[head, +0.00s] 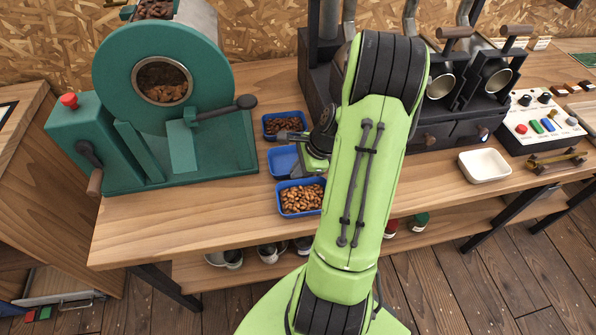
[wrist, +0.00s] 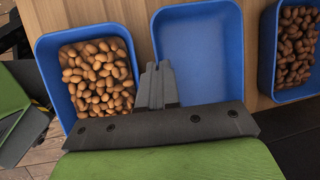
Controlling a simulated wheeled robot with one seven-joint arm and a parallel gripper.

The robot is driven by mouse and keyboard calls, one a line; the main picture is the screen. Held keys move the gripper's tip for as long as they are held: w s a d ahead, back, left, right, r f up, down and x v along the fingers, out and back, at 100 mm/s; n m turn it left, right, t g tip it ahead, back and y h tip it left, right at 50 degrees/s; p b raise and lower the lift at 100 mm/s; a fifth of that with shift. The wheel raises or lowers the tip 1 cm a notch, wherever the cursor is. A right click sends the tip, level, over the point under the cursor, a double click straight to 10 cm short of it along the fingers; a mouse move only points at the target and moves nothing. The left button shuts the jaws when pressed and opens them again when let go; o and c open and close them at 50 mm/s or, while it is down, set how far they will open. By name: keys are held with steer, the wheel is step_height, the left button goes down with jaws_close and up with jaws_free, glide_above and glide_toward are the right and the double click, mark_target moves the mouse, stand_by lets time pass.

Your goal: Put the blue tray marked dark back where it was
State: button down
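Three blue trays stand in a row on the bench, right of the green roaster. The far one (head: 270,136) holds dark beans, the middle one (head: 281,161) is empty, and the near one (head: 281,209) holds lighter brown beans. No marking can be read on any of them. My gripper (head: 307,162) is at the right side of the empty tray. In the wrist view my gripper (wrist: 157,72) has its fingers close together at the left wall of the empty tray (wrist: 200,45), and they seem to pinch that wall. The fingers hide the contact.
The green roaster (head: 165,110) with its lever stands close on the left. A dark machine (head: 450,100) with metal cups, a white dish (head: 484,165) and a button panel (head: 540,122) are on the right. The bench front (head: 180,225) left of the trays is clear.

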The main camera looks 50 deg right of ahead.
steer(key=c, duration=1.6)
jaws_free()
steer(key=shift+c, duration=0.2)
steer(key=p+v, duration=0.4)
steer(key=v, duration=0.8)
steer(key=w+a+r+n+h, duration=0.1)
steer(key=a+r+n, duration=0.4)
steer(key=a+n, duration=0.25)
steer(key=a+r+n+h, duration=0.1)
steer(key=a+r+n, duration=0.45)
steer(key=a, duration=0.35)
steer(key=s+a+r+n+t, duration=0.1)
steer(key=s+a+r+n, duration=0.2)
steer(key=s+a+n, duration=0.5)
steer(key=n, duration=0.3)
steer(key=shift+s+r+n+h, duration=0.2)
steer(key=shift+s+n+h, duration=0.05)
steer(key=shift+n+h, duration=0.05)
